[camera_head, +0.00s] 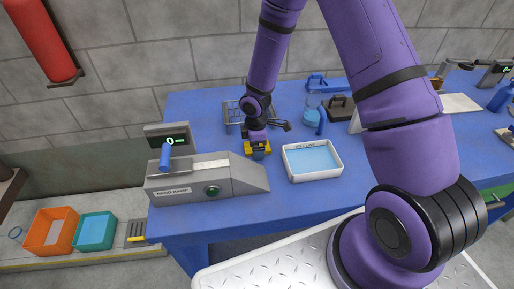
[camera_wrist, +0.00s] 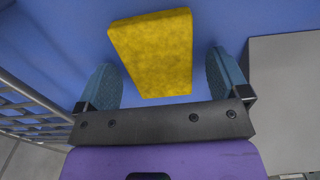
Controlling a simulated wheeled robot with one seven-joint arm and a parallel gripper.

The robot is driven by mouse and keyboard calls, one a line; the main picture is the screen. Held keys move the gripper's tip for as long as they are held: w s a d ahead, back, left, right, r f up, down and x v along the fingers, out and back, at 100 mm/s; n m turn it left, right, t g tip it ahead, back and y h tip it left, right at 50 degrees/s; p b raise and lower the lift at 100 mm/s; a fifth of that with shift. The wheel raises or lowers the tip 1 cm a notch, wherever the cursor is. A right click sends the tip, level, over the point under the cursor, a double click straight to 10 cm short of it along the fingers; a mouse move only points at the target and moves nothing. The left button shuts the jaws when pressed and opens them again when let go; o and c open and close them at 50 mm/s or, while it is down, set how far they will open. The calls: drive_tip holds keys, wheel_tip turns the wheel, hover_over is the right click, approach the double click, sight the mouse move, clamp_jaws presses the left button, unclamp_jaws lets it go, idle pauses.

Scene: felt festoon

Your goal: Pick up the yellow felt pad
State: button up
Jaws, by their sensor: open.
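The yellow felt pad (camera_wrist: 152,52) lies on the blue table (camera_wrist: 50,45) in the wrist view, a flat wedge-shaped piece between and just ahead of my fingers. My gripper (camera_wrist: 168,78) is open, with one blue-grey padded finger on each side of the pad, and a gap shows on both sides. In the head view my gripper (camera_head: 258,153) is low over the table behind the grey machine, and a bit of yellow shows there. Most of the pad is hidden by my gripper in that view, and I cannot tell its height above the table.
The grey bead ramp machine (camera_head: 225,180) stands close in front of my gripper. A wire rack (camera_head: 232,110) is behind it. A white tray with light blue inside (camera_head: 312,160) is to the right. The front right of the table is partly hidden by my arm.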

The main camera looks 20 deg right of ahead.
drive_tip(key=c, duration=1)
drive_tip(key=shift+r, duration=0.1)
